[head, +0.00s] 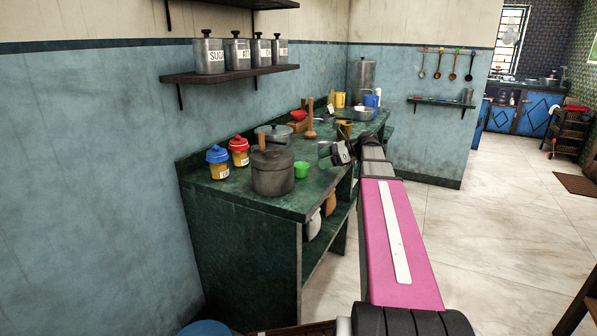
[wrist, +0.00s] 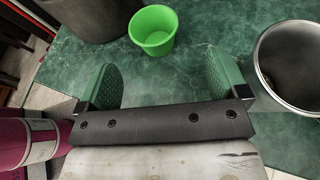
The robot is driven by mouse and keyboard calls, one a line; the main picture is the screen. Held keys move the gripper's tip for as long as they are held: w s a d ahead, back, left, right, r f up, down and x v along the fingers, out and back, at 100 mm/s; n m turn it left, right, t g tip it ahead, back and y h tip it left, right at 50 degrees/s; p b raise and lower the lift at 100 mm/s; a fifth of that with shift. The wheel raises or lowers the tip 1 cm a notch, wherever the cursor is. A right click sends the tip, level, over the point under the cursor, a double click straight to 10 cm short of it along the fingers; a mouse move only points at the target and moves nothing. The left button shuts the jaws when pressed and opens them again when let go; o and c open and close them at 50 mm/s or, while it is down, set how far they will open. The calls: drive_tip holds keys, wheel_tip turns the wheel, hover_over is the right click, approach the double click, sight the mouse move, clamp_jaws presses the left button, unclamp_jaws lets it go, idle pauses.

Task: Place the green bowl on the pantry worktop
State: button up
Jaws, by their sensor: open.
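The small green bowl (head: 301,169) stands upright on the dark green marbled worktop (head: 297,203), to the right of a dark lidded pot. In the wrist view the green bowl (wrist: 153,32) is beyond the fingertips, near the top centre, and its inside shows empty. My gripper (head: 330,154) is above the worktop, just right of the bowl in the head view. In the wrist view my gripper (wrist: 160,80) is open, with its two green pads wide apart and only bare worktop (wrist: 185,58) between them. The pads do not touch the bowl.
The dark pot (head: 272,174) stands close left of the bowl. A round metal vessel (wrist: 302,65) is close to the right finger. Blue-lidded (head: 217,162) and red-lidded (head: 239,151) jars stand behind. More cookware fills the worktop's far end.

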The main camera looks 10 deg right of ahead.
sight(303, 165)
drive_tip(key=x, duration=0.3)
drive_tip(key=shift+a+f, duration=0.1)
drive_tip(key=shift+a, duration=0.25)
drive_tip(key=shift+s+x, duration=0.15)
drive_tip(key=shift+x, duration=1.2)
drive_tip(key=shift+s+x, duration=0.15)
drive_tip(key=shift+x, duration=1.2)
drive_tip(key=shift+a, duration=0.1)
drive_tip(key=c, duration=1)
drive_tip(key=shift+r, duration=0.3)
drive_tip(key=shift+c, duration=0.2)
